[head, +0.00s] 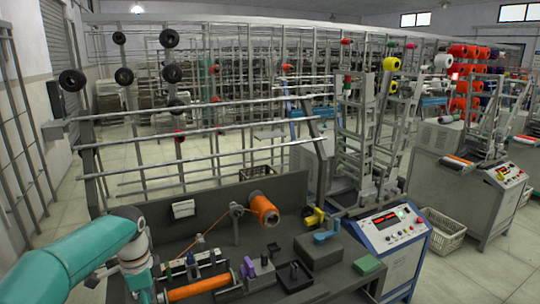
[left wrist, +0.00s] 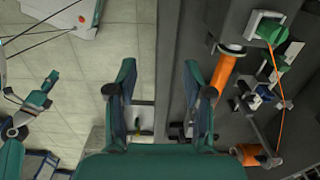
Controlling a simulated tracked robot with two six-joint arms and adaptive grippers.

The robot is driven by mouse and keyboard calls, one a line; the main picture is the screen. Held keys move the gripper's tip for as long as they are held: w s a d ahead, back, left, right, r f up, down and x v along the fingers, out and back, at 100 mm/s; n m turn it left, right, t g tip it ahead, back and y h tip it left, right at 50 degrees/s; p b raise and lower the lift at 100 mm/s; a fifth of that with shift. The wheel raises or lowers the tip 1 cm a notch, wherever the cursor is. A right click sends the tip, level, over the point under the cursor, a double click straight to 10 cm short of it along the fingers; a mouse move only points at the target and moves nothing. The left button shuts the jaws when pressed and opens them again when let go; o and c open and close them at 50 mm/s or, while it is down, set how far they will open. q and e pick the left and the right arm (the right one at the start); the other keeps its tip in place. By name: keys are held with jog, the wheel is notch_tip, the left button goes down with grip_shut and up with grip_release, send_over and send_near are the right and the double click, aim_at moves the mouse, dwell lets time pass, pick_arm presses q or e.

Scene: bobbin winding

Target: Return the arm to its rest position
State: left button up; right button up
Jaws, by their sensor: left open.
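My left arm comes in from the left in the head view and bends down at the wrist, at the bench's left end. Its gripper (left wrist: 158,72) is seen best in the left wrist view, with two teal and dark fingers spread apart and nothing between them. Below it are pale floor tiles and the grey bench (left wrist: 232,18) edge. An orange roll (left wrist: 222,72) lies on the bench to the right of the fingers, apart from them; it also shows at the front in the head view (head: 198,288).
The bench holds an orange bobbin (head: 263,210) with thread leading left, a purple block (head: 265,268), a dark box (head: 318,251) and a green block (head: 369,265). A control box (head: 393,230) stands at right. Metal racks rise behind. Open floor lies left of the bench.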

pick_arm(q)
jog(key=s+d+f+g+h, duration=0.1)
jog(key=s+d+f+g, duration=0.15)
jog(key=s+f, duration=0.55)
jog(key=s+d+f+g+h, duration=0.15)
jog(key=s+d+f, duration=0.25)
jog(key=f, duration=0.8)
jog(key=s+d+f+n+t, duration=0.2)
jog(key=s+d+f+n, duration=0.2)
jog(key=s+n, duration=0.3)
jog(key=s+d+f+n+t+h, duration=0.1)
jog(key=s+d+f+n+t, duration=0.1)
jog(key=s+d+f+n, duration=0.3)
jog(key=s+f+n, duration=0.1)
jog(key=s+n, duration=0.1)
jog(key=n, duration=0.1)
jog(key=shift+s+d+t, duration=0.15)
jog(key=shift+d+t, duration=0.1)
jog(key=shift+t, duration=0.05)
pick_arm(e)
jog(key=shift+w, duration=0.2)
pick_arm(q)
jog(key=shift+f+h, duration=0.15)
jog(key=shift+h, duration=0.1)
pick_arm(e)
jog(key=shift+c, duration=0.2)
